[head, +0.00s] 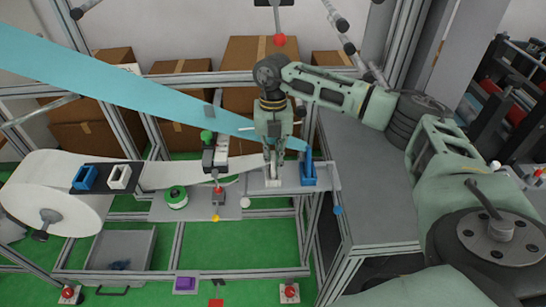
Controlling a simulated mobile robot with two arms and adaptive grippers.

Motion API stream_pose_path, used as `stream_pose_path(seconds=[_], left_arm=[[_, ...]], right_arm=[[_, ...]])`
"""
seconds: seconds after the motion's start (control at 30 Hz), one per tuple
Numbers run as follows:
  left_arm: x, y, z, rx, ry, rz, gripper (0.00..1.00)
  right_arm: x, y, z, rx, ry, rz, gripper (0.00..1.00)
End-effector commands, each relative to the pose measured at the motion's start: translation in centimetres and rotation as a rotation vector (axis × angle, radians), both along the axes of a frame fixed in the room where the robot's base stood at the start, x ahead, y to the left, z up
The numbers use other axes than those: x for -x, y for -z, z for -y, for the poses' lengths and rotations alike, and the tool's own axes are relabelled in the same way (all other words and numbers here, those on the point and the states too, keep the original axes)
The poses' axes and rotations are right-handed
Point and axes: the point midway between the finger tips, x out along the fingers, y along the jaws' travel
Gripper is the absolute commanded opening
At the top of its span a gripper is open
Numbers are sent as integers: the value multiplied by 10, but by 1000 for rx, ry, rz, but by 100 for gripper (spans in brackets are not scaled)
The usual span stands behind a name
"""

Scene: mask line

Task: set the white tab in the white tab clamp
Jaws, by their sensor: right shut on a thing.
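The white web (185,174) runs from the roll at the left to my right gripper (271,163), its narrow end passing between the fingers. My right gripper points down and is shut on the white tab, which is mostly hidden by the fingers. The white tab clamp (273,183) is on the grey shelf directly below the fingertips. I cannot tell whether the tab touches it or sits inside it. My left gripper is not in view.
A blue clamp (308,176) stands just right of the white one. A blue web (130,90) slants down toward it, passing behind my gripper. A white roll (55,195) is at the left. A green spool (175,197) sits on the lower shelf. A grey table (365,175) is at the right.

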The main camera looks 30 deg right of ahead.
Motion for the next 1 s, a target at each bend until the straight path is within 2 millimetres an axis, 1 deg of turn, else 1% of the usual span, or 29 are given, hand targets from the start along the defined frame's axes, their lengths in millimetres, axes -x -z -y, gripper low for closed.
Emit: stream_pose_path(seconds=[0.43,0.97,1.0], left_arm=[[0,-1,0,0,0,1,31],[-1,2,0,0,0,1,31],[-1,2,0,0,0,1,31]], right_arm=[[0,0,0,0,0,0,0],[0,6,0,0,0,0,0],[0,5,0,1,0,1,13]])
